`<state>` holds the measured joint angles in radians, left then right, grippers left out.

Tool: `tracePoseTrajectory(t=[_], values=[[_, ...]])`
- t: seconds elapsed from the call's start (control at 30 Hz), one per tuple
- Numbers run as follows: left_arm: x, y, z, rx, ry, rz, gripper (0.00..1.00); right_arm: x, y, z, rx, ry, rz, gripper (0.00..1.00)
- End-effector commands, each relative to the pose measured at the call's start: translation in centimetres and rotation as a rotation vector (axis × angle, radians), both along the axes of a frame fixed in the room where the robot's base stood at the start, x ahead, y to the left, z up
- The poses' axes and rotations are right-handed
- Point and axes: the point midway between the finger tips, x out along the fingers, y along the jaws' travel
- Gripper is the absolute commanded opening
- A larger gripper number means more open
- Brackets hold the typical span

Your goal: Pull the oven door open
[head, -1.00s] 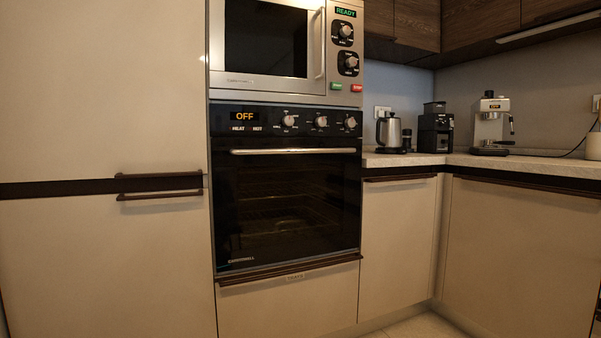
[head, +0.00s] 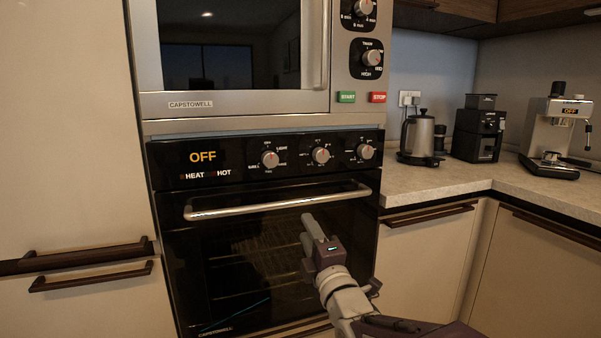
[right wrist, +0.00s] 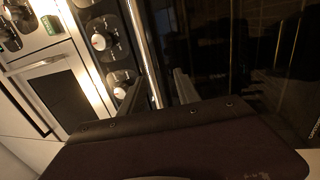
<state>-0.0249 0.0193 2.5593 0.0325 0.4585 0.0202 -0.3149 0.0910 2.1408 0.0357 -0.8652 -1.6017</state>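The black built-in oven (head: 268,165) stands in the middle of the head view, its display reading OFF. Its glass door (head: 215,260) is shut. The long metal door handle (head: 250,208) runs across the top of the door. My right gripper (head: 306,228) is in front of the door, its fingertips just below the handle's right half in the head view. Its fingers are apart with nothing gripped. In the right wrist view, the handle (right wrist: 139,35) runs down toward the gap between the fingers (right wrist: 163,82); contact cannot be told. My left gripper is not in view.
A microwave (head: 240,107) sits above the oven. Cabinet handles (head: 90,272) jut out at the left. At the right, a counter (head: 440,189) holds a kettle (head: 417,137), a grinder (head: 478,135) and a coffee machine (head: 555,135).

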Motion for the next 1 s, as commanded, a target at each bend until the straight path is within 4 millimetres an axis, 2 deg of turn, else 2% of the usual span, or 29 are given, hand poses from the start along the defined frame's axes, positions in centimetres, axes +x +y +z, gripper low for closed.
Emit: tracePoseTrajectory(t=[0.03, 0.07, 0.33, 0.7, 0.83, 1.0], values=[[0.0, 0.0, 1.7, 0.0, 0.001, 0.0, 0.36, -0.2, 0.6, 1.6, -0.001, 0.004, 0.013, 0.39], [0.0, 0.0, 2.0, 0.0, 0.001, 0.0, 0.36, -0.2, 0.9, 1.8, -0.001, 0.005, 0.018, 0.39], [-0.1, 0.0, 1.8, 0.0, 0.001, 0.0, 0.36, 0.0, 1.5, 1.7, 0.0, 0.006, 0.028, 0.39], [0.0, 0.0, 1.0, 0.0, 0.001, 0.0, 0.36, 6.4, 3.5, 3.0, 0.0, 0.006, 0.028, 0.39], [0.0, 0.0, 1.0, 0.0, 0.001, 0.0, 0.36, 7.7, 3.9, 3.2, -0.001, 0.007, 0.028, 0.39], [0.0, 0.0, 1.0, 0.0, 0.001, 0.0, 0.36, 8.1, 4.1, 3.4, -0.001, 0.008, 0.028, 0.39]])
